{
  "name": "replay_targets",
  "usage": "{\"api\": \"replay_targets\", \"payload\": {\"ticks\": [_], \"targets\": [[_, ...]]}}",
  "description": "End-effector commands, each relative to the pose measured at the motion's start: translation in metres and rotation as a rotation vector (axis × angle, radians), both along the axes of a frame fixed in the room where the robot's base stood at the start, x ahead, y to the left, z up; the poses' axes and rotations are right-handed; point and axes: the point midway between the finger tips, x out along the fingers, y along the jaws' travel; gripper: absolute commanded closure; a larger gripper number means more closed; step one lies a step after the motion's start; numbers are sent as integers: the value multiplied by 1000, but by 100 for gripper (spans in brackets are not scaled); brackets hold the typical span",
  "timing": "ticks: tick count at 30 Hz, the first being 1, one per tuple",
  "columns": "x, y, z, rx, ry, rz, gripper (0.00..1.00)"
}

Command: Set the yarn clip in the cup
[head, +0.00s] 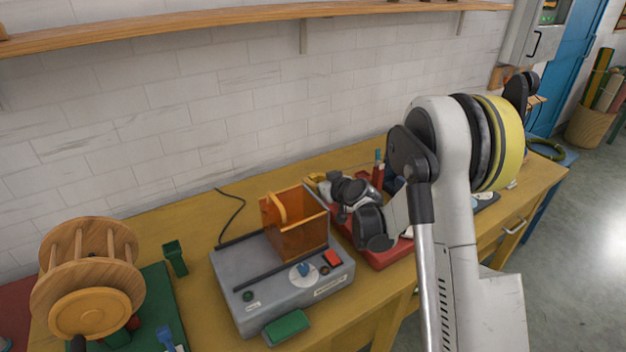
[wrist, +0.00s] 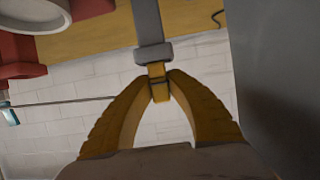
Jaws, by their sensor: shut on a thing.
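In the wrist view, my gripper (wrist: 159,85) has its two yellow fingers shut on a slim grey piece with a yellow end, which appears to be the yarn clip (wrist: 151,52). In the head view, my gripper (head: 320,183) is above the red tray, just right of the orange box; the clip cannot be made out there. A small red upright holder (head: 378,174) with thin things in it stands behind my wrist and may be the cup. A white rounded thing (wrist: 38,18) and red parts show at the wrist view's upper left; I cannot tell whether they are the cup.
A translucent orange box (head: 300,235) stands on a grey machine (head: 250,290). The red tray (head: 385,258) is beside it, partly hidden by my arm. A wooden reel (head: 85,280) stands at left, near a small green block (head: 175,258). A brick wall backs the yellow bench.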

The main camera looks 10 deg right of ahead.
Motion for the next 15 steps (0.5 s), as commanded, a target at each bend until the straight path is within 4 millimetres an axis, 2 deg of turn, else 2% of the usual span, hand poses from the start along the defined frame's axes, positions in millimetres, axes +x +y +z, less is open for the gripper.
{"api": "replay_targets", "payload": {"ticks": [3,10,11,13,15], "targets": [[0,0,-6,0,0,0,100],[0,0,-5,0,0,0,100],[0,0,-5,0,0,0,79],[0,0,-5,0,0,0,58],[0,0,-5,0,0,0,58]]}}
